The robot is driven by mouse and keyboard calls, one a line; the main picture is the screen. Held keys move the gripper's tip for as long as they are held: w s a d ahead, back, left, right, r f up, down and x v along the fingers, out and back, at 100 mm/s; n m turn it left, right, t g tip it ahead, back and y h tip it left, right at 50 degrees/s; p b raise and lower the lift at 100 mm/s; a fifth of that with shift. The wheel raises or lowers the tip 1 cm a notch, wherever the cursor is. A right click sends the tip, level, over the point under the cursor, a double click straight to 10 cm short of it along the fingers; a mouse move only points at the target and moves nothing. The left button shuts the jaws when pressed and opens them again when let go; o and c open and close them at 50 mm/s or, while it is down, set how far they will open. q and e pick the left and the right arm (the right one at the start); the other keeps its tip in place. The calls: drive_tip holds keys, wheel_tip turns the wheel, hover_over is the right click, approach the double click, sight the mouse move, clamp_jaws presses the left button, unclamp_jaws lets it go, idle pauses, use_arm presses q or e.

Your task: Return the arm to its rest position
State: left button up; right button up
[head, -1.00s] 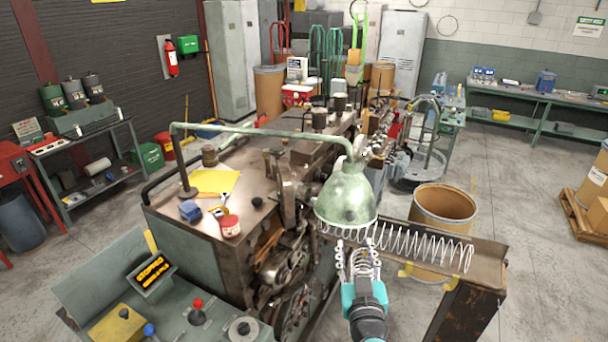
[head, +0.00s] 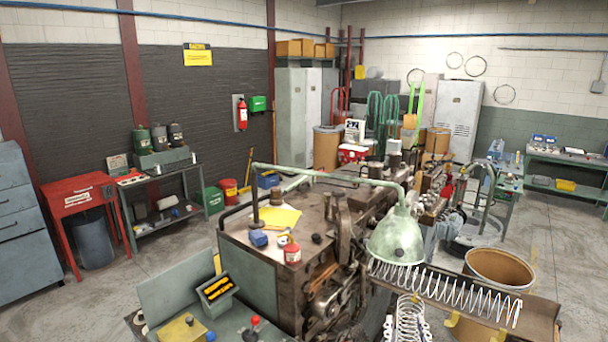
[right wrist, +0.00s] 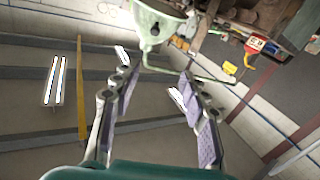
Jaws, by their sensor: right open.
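My right gripper (head: 407,321) shows at the bottom of the head view, below the green lamp shade (head: 397,238) and left of the tray. Its fingers stand apart, and in the right wrist view the open gripper (right wrist: 153,68) has nothing held between its pads. The lamp (right wrist: 158,22) shows beyond the fingertips there. In the head view a pale upright coil (head: 409,316) appears between the fingers; I cannot tell whether it is behind them. My left gripper is out of view.
A long wire spring (head: 450,290) lies along the brown tray (head: 538,318) right of the gripper. A cardboard drum (head: 500,266) stands behind the tray. The coiler machine (head: 250,262) fills the middle, with a control panel (head: 165,278) at front left.

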drive_tip(key=s+a+f+n+g+y+b, duration=0.1)
drive_tip(key=a+f+n+g+y+b, duration=0.1)
drive_tip(key=a+f+y+b, duration=0.45)
drive_tip(key=s+a+f+n+g+y+b, duration=0.1)
drive_tip(key=a+f+n+g+b, duration=0.2)
drive_tip(key=f+b, duration=0.65)
use_arm(q)
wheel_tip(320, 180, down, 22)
drive_tip(key=b, duration=0.5)
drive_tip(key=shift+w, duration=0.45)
use_arm(e)
drive_tip(key=s+d+f+m+g+h, duration=0.2)
drive_tip(key=s+f, duration=0.3)
drive_tip(key=f, duration=0.4)
drive_tip(key=s+d+f+m+g+h, duration=0.2)
drive_tip(key=s+d+f+g, duration=0.2)
drive_tip(key=f, duration=0.5)
drive_tip(key=shift+s+d+f, duration=0.2)
drive_tip(key=shift+s+d, duration=0.05)
drive_tip(key=shift+s, duration=0.2)
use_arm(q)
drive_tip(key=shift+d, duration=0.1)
